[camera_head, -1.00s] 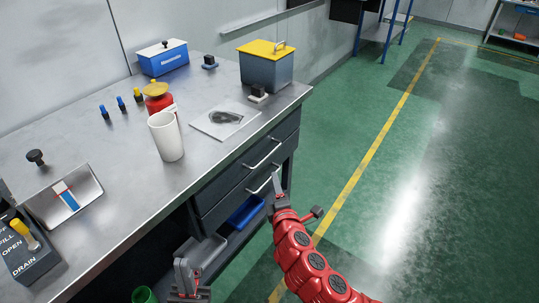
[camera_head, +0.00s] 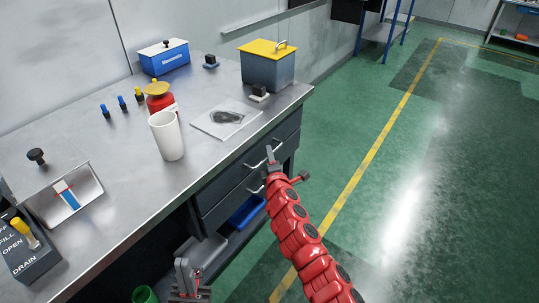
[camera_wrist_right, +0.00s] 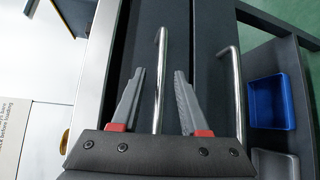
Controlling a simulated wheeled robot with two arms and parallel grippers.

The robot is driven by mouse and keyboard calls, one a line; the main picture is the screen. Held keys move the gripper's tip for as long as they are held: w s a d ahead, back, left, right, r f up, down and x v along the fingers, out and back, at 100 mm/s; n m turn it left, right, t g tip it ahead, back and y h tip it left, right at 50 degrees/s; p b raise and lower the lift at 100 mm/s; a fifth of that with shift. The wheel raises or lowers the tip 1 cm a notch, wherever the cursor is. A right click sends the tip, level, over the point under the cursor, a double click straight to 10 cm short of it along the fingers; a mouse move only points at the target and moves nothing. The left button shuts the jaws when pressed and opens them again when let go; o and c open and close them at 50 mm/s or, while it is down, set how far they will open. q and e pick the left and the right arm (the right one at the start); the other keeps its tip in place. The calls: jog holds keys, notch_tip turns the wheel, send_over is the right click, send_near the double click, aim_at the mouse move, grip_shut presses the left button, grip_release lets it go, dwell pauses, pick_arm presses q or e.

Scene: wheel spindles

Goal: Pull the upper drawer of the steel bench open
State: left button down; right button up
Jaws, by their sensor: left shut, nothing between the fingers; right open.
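The steel bench (camera_head: 95,228) has an upper drawer (camera_head: 222,184) with a bar handle (camera_head: 254,165). The drawer looks closed, flush with the bench front. In the right wrist view the upper handle (camera_wrist_right: 158,95) runs lengthwise in the gap between the fingers of my right gripper (camera_wrist_right: 160,74), which is open around its line; I cannot tell how deep the bar sits. In the head view my right gripper (camera_head: 271,157) is at this handle and hides part of it. My left gripper (camera_head: 183,277) is shut and empty, low in front of the bench.
A lower drawer with its own handle (camera_wrist_right: 231,90) lies just below. A blue bin (camera_head: 247,211) and a grey bin (camera_head: 207,255) sit on the shelf underneath. A white cup (camera_head: 167,136) and a grey box with yellow lid (camera_head: 266,66) stand on top. The green floor to the right is clear.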

jog(key=shift+w+a+f, duration=0.1)
jog(key=shift+w+f, duration=0.05)
jog(key=shift+w, duration=0.45)
jog(key=shift+w+a, duration=0.15)
jog(key=shift+w, duration=0.1)
grip_shut()
dwell(1.0)
